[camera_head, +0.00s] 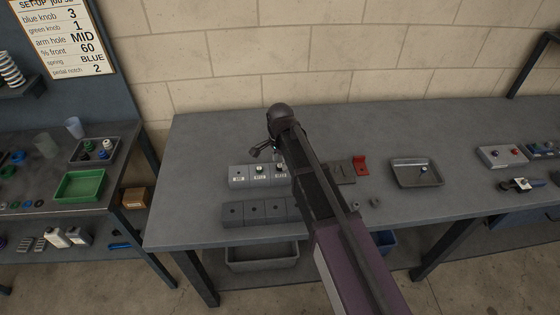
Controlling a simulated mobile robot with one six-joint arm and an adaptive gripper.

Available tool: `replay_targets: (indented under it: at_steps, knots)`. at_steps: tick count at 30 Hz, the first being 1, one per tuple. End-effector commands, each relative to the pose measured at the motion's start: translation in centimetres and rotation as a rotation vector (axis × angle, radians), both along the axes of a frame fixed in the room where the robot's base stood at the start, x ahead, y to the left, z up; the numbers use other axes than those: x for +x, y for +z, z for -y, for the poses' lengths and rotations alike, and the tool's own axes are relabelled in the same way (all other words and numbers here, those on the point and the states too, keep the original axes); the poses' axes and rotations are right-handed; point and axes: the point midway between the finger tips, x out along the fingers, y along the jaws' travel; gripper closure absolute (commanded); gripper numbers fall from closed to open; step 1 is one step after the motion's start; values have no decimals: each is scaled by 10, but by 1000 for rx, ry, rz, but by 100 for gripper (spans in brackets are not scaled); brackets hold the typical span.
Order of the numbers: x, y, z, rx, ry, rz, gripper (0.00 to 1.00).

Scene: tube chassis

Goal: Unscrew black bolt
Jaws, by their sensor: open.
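A light grey block (240,182) with several white labels stands on the workbench left of centre. Small studs or bolts stand on its top, one at its middle (259,168); they are too small to tell which one is the black bolt. A darker grey block (244,217) with several holes lies in front of it. My gripper (254,152) is open and hangs above and behind the light block, near its right half. My arm crosses the picture and hides the right ends of both blocks.
On the workbench (330,122), right of my arm, are a red bracket (361,166), a grey tray (417,182) with a small part in it, and two small nuts. A light block (500,157) stands farther right. A green bin (80,186) is on the left table.

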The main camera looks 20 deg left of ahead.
Motion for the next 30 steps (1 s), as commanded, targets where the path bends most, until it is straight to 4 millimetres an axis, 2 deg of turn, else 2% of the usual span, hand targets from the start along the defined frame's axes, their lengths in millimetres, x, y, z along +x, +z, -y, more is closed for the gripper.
replay_targets:
  at_steps: [9,20,24,26,30]
  knots:
    - [0,-16,0,0,1,0,43]
    - [0,-16,0,0,1,0,43]
    - [0,-16,0,0,1,0,84]
    - [0,-16,0,0,1,0,100]
    - [0,-16,0,0,2,0,100]
